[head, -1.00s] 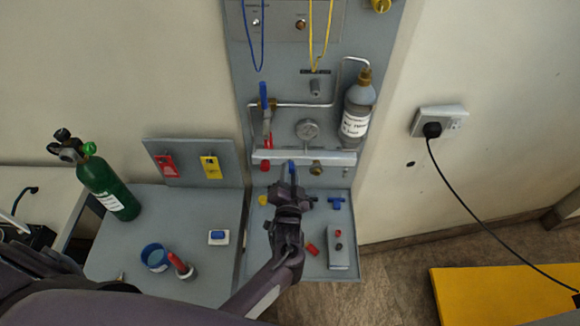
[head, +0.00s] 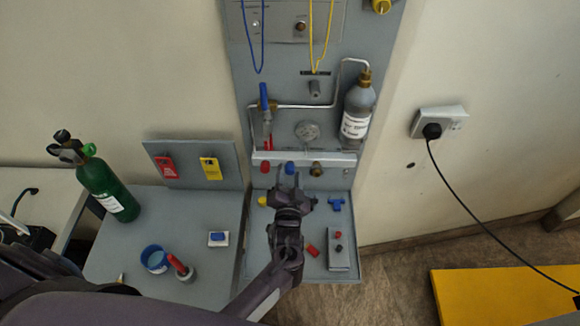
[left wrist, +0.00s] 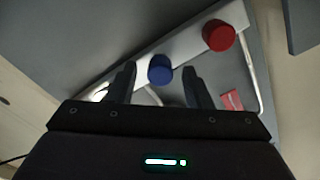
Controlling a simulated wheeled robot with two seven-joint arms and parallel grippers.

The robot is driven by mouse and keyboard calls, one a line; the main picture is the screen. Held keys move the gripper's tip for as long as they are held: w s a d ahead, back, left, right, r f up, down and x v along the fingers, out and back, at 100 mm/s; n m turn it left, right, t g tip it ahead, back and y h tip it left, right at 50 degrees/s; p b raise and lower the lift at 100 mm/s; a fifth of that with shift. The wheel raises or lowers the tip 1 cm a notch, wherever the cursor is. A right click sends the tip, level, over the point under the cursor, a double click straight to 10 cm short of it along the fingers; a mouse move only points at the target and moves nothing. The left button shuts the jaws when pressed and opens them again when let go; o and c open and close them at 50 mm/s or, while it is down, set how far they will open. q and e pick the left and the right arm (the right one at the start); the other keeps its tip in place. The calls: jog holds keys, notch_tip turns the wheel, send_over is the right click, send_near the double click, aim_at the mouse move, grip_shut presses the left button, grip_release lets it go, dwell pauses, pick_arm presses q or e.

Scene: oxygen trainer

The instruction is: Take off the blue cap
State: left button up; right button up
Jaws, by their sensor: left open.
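The blue cap (head: 290,168) sits on the white rail of the panel, between a red cap (head: 265,167) and a brass fitting (head: 315,169). My left gripper (head: 289,180) is open just in front of the blue cap and below it in the head view. In the left wrist view the blue cap (left wrist: 160,69) lies between the two open fingers (left wrist: 158,85), near their tips, with space on both sides. The red cap (left wrist: 218,35) is outside the fingers at the upper right. My right gripper is not in view.
The white rail (head: 335,158) runs across the panel. Below are a yellow piece (head: 262,201), a blue valve piece (head: 336,203) and a red piece (head: 312,249). A grey bottle (head: 357,108) hangs at the right.

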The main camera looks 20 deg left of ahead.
pick_arm(q)
jog(key=shift+p+v, duration=0.4)
jog(key=shift+v, duration=0.6)
jog(key=shift+r+m, duration=0.2)
jog(key=shift+m, duration=0.2)
jog(key=shift+m+p, duration=0.55)
jog(key=shift+m, duration=0.65)
jog(key=shift+f, duration=0.2)
jog(key=shift+r+m+p, duration=0.2)
jog(key=shift+m+p, duration=0.3)
jog(key=shift+m, duration=1.2)
jog(key=shift+f, duration=0.15)
jog(key=shift+m, duration=0.3)
